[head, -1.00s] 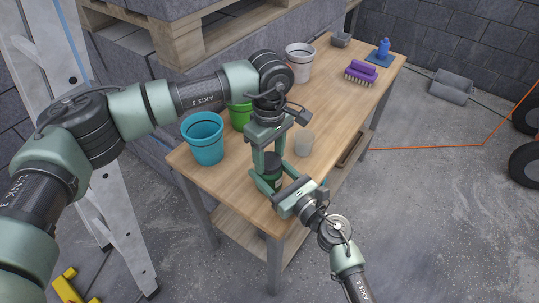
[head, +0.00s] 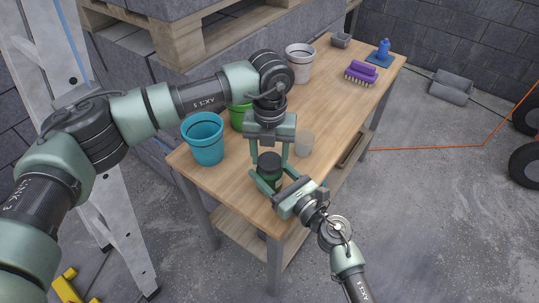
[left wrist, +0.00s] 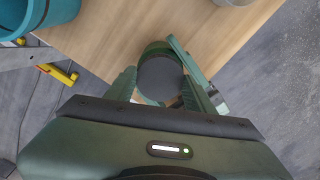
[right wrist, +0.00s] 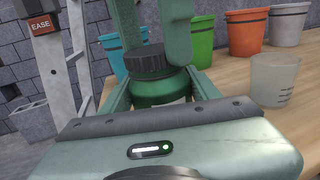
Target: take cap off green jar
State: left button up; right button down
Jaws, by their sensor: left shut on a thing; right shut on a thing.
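The green jar (right wrist: 160,91) stands upright near the table's front corner, with a dark ribbed cap (right wrist: 145,58) seated on top. My right gripper (right wrist: 160,88) is shut on the jar's body from the side, its fingers to either side below the cap. My left gripper (head: 269,160) comes down from above and is shut on the cap. In the left wrist view, the round dark top of the cap (left wrist: 160,78) lies between my left fingers. In the head view the jar (head: 271,181) is partly hidden by the grippers.
A translucent cup (head: 304,143) stands just right of the jar. A teal bucket (head: 206,140), a green bucket (head: 240,117) and a white bucket (head: 299,64) line the table's left side. The table's middle is clear.

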aim_at(270, 160)
pick_arm(q)
jog(key=n, duration=0.6)
jog(key=shift+n, duration=0.4)
jog(key=n, duration=0.5)
jog(key=shift+n, duration=0.4)
jog(key=shift+r, duration=0.2)
jog(key=shift+r, duration=1)
jog(key=shift+r, duration=2)
pick_arm(e)
jog(key=shift+c, duration=1.4)
grip_release()
